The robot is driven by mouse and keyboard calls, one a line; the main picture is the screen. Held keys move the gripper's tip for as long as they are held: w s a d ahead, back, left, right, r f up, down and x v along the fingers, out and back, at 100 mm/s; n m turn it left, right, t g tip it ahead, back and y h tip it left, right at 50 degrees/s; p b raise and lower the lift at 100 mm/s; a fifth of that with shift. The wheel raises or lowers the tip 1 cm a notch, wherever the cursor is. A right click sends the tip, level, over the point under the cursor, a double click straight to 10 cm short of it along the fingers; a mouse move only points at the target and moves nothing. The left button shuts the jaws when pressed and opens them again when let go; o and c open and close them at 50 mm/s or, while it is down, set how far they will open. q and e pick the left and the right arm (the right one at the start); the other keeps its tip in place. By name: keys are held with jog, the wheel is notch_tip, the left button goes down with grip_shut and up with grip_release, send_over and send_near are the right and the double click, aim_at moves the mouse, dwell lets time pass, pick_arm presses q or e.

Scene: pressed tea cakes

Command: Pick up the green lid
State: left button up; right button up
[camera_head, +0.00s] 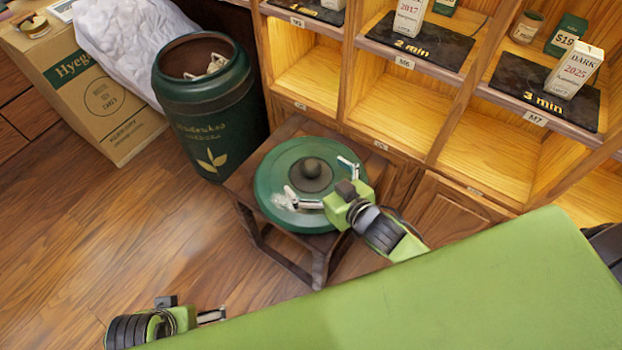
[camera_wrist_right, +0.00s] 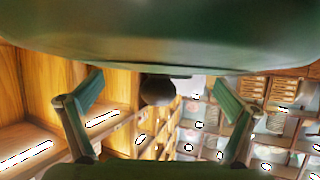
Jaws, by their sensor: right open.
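The green lid (camera_head: 278,178), round with a dark knob (camera_head: 312,174) at its centre, lies knob up on a small dark wooden stool (camera_head: 318,268). My right gripper (camera_head: 321,181) is open at the lid's near right side, its fingers low over the lid and spread to either side of the knob. In the right wrist view the lid (camera_wrist_right: 160,35) fills the top, and the knob (camera_wrist_right: 158,91) shows between the open fingers (camera_wrist_right: 160,98), with clear gaps on both sides. My left gripper (camera_head: 210,315) is partly visible at the bottom left, away from the lid; its jaw opening is hidden.
A dark green canister (camera_head: 212,130) without a cover stands left of the stool, pale pieces inside. A cardboard box (camera_head: 100,100) and a white sack (camera_head: 125,45) are further left. Wooden shelves (camera_head: 400,105) with boxes and slates stand close behind the stool. Floor at left is clear.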

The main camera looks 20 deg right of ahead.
jog(key=shift+s, duration=0.1)
grip_shut()
jog(key=shift+r, duration=0.1)
dwell(0.3)
